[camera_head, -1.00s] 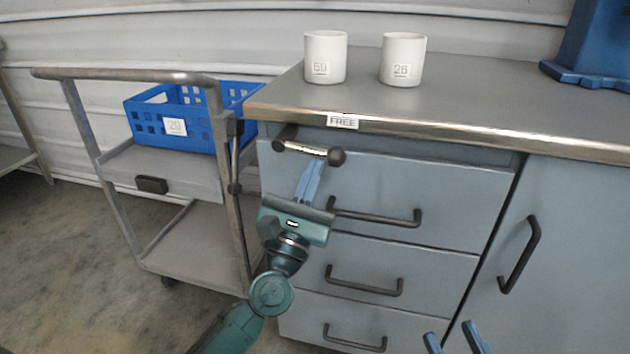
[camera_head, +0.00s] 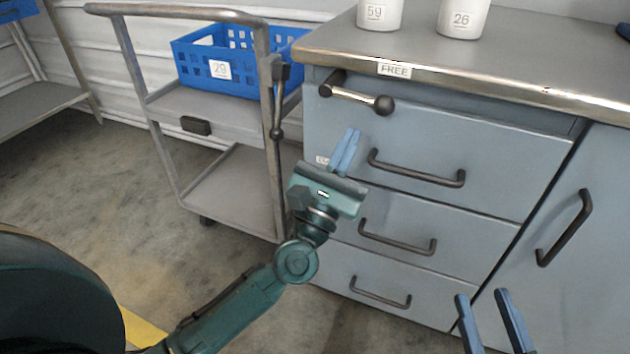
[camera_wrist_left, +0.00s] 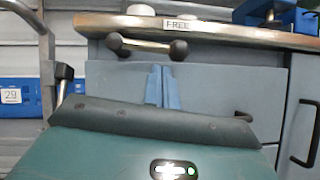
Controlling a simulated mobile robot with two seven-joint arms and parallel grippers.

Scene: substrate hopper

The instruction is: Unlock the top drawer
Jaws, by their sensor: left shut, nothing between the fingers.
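The top drawer (camera_head: 500,168) is closed, with a dark bar handle (camera_head: 415,170) on its front. Above it, under the counter edge, a metal lever (camera_head: 355,97) with a dark ball knob lies roughly level below a FREE label (camera_head: 394,69). The lever also shows in the left wrist view (camera_wrist_left: 148,46). My left gripper (camera_head: 350,135) is shut and empty, its blue fingertips pointing up below the lever and apart from it. In the left wrist view the fingers (camera_wrist_left: 163,72) stand under the lever. My right gripper (camera_head: 484,296) is open at the bottom, its two fingers apart with nothing visible between them.
Two white cups, 59 (camera_head: 379,12) and 26 (camera_head: 462,18), stand on the grey counter (camera_head: 540,62). A grey cart (camera_head: 222,110) with a blue crate (camera_head: 250,80) stands close left of the drawers. Lower drawers and a cabinet door with handle (camera_head: 565,228) are closed.

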